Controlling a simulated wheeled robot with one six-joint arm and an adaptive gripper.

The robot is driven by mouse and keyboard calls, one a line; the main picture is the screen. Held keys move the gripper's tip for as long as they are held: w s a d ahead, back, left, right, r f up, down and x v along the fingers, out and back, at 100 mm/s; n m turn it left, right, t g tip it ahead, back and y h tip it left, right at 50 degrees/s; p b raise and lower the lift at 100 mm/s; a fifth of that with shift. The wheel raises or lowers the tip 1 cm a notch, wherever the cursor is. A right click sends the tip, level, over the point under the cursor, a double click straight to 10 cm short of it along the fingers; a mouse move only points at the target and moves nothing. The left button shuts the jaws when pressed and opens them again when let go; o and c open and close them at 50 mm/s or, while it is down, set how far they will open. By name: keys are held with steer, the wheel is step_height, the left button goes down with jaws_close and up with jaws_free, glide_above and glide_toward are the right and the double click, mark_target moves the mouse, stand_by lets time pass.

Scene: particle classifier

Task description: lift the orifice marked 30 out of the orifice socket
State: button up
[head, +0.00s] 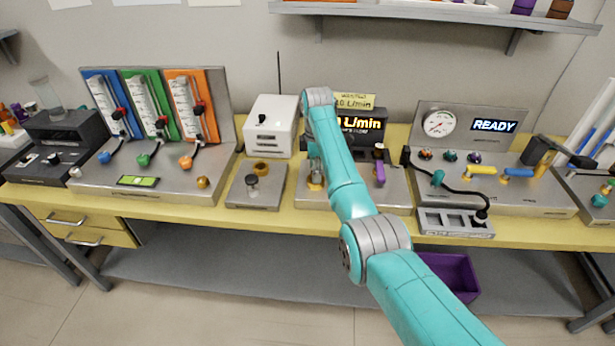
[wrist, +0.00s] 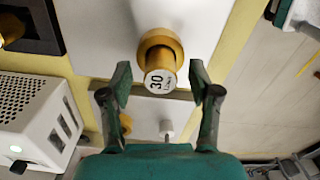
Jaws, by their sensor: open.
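The orifice marked 30 (wrist: 160,82) is a short brass cylinder with a white end face reading "30 L/min". It stands in the orifice socket, a wider brass ring (wrist: 158,38) on a pale metal plate. My gripper (wrist: 160,75) is open, with one finger on each side of the orifice and a visible gap on both sides. In the head view my gripper (head: 315,165) is low over the left part of the middle metal station (head: 345,197). A bit of brass shows just under it there, and the rest is hidden by my arm.
A white box (head: 270,125) stands left of my gripper, and also shows in the wrist view (wrist: 38,115). A small metal plate (head: 250,203) holds a knob and a brass ring. A purple handle (head: 379,172) stands to the right. A display and yellow sign (head: 354,101) stand behind.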

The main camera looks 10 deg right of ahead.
steer(key=shift+d+f, duration=0.15)
steer(key=shift+f, duration=0.4)
jaws_close()
steer(key=shift+r, duration=0.1)
